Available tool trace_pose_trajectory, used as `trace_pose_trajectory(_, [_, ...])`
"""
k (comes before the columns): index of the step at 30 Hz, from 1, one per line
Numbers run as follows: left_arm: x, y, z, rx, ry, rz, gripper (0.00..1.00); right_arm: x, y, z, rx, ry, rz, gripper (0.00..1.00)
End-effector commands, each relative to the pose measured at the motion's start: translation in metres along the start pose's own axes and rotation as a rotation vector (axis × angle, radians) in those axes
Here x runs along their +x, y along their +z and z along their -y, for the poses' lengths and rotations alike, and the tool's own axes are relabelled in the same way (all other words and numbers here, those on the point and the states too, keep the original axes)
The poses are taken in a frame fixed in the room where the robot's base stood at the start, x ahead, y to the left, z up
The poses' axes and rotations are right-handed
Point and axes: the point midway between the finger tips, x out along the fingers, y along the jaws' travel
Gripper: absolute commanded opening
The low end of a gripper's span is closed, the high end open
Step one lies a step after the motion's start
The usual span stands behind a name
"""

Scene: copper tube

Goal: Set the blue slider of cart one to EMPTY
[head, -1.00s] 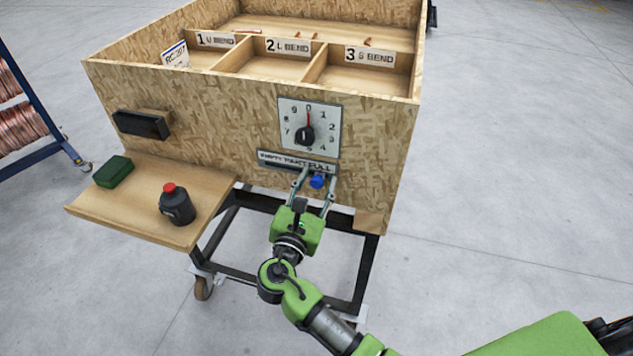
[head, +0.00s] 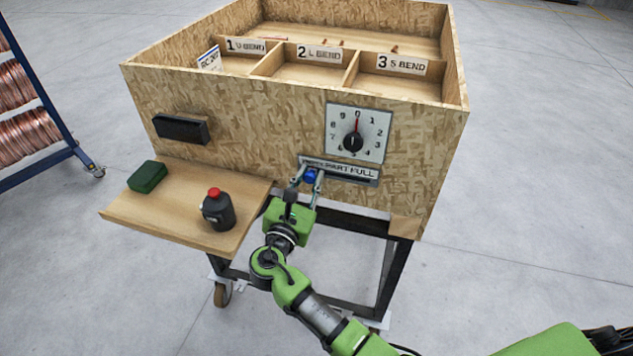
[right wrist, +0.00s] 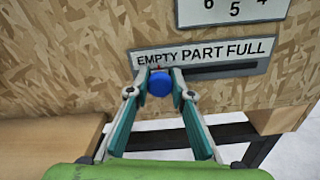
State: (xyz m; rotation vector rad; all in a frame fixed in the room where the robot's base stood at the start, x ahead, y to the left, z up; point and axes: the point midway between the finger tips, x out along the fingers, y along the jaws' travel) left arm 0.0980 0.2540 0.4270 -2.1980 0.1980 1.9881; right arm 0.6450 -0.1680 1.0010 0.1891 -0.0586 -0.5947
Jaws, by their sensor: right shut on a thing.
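The blue slider (head: 310,176) sits on the cart's front, at the left end of its slot, below the label plate (head: 352,172). In the right wrist view the blue slider (right wrist: 160,83) is under the word EMPTY on the plate (right wrist: 262,50), left of PART and FULL. My right gripper (head: 305,178) is shut on the slider, one finger on each side, as the right wrist view (right wrist: 160,80) also shows. The slot to the right of the slider is bare. My left gripper is not in view.
A dial plate (head: 371,124) is above the slider label. A rack of copper coils (head: 25,133) stands at the far left.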

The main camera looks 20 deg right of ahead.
Motion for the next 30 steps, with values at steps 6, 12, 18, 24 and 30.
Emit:
trace_pose_trajectory(6, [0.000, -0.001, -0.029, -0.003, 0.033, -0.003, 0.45, -0.001, 0.000, -0.005, 0.003, 0.006, -0.001, 0.00])
trace_pose_trajectory(12, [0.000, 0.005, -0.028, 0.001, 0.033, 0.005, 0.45, -0.001, 0.000, -0.006, 0.004, 0.008, -0.001, 0.34])
trace_pose_trajectory(18, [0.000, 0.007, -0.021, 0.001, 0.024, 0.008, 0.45, -0.001, 0.000, -0.005, 0.002, 0.005, -0.001, 0.38])
trace_pose_trajectory(24, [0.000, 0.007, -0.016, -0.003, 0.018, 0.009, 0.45, -0.004, -0.001, -0.004, 0.001, 0.004, -0.001, 0.38])
trace_pose_trajectory(30, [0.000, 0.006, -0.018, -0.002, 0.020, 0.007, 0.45, -0.032, -0.002, -0.005, 0.002, 0.005, -0.005, 0.38])
